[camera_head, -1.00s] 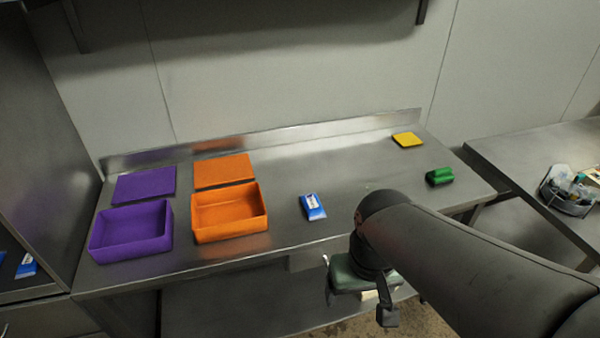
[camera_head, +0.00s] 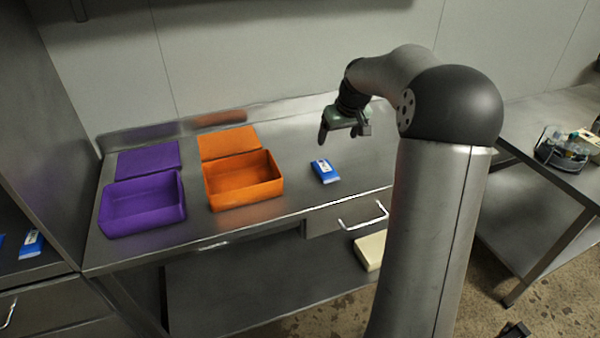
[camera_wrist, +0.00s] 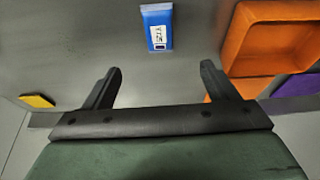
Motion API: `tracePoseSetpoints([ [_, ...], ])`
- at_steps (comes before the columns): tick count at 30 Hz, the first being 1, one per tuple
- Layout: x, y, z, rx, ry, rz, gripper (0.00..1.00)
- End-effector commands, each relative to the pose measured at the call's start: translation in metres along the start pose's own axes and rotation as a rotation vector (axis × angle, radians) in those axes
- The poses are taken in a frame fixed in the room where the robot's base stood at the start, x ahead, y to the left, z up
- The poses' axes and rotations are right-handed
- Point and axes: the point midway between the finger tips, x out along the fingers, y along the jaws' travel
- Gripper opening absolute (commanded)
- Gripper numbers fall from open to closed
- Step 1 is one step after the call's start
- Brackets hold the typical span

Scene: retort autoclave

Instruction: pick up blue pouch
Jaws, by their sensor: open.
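A blue pouch (camera_head: 325,171) with a white label lies flat on the steel table, right of the orange box. It also shows in the wrist view (camera_wrist: 157,28), near the top middle, beyond the fingertips. My gripper (camera_head: 343,128) is above the table, behind and a little right of the pouch, and apart from it. In the wrist view my gripper (camera_wrist: 160,72) is open with nothing between its two dark fingers.
An orange box (camera_head: 243,190) and a purple box (camera_head: 142,212) stand open at the left, with an orange lid (camera_head: 228,142) and a purple lid (camera_head: 148,160) behind them. A yellow pad (camera_wrist: 37,101) lies on the table. Another blue pouch (camera_head: 31,244) lies on the left shelf.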

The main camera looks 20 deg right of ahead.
Motion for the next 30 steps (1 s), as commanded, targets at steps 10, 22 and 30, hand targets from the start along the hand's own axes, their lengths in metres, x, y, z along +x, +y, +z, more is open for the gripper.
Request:
tracePoseSetpoints([
  [10,0.051,0.012,-0.007,0.004,0.011,-0.005,0.8],
  [22,0.122,0.011,-0.008,0.005,0.014,-0.003,0.8],
  [30,0.144,0.008,-0.006,0.003,0.012,-0.003,0.8],
])
